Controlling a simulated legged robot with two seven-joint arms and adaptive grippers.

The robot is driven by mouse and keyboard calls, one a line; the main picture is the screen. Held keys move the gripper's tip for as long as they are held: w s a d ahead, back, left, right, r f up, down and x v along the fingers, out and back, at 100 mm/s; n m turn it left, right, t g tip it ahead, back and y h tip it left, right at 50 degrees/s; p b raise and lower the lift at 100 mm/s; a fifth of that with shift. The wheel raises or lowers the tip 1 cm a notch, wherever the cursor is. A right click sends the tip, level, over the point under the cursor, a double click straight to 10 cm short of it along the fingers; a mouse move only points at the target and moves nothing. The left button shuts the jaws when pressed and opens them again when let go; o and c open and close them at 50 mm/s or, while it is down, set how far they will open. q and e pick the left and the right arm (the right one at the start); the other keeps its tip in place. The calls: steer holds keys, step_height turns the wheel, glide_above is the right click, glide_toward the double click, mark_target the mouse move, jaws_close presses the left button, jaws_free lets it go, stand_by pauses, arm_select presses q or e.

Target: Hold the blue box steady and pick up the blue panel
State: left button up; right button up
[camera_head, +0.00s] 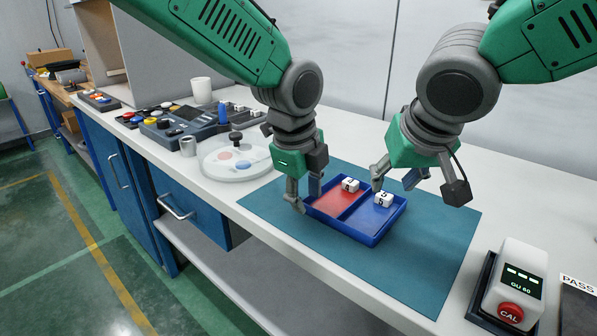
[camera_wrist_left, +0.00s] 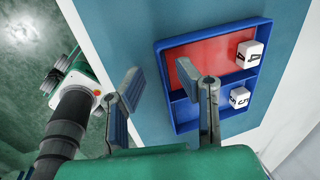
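The blue box (camera_head: 352,236) is a shallow two-part tray on the teal mat; it also shows in the left wrist view (camera_wrist_left: 163,85). Its left part has a red panel (camera_head: 335,204), its right part a blue panel (camera_head: 372,219). A white numbered cube (camera_head: 350,185) sits on the red panel and another white cube (camera_head: 383,199) on the blue one. My left gripper (camera_head: 308,199) is open at the box's left end; one finger is outside the wall, the other appears over the box. My right gripper (camera_head: 395,182) is open and empty above the box's back right side.
The mat (camera_head: 440,250) is clear right of the box.

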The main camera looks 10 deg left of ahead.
arm_select(q)
steer(key=shift+w+d+f, duration=0.15)
steer(key=shift+d+f, duration=0.1)
steer(key=shift+f, duration=0.35)
steer(key=shift+w+d+f, duration=0.1)
steer(key=shift+d+f, duration=0.15)
steer(key=shift+f, duration=0.3)
steer(key=shift+a+f, duration=0.1)
steer(key=shift+a, duration=0.55)
steer(key=shift+c, duration=0.8)
jaws_close()
steer(key=shift+d, duration=0.5)
steer(key=shift+a, duration=0.25)
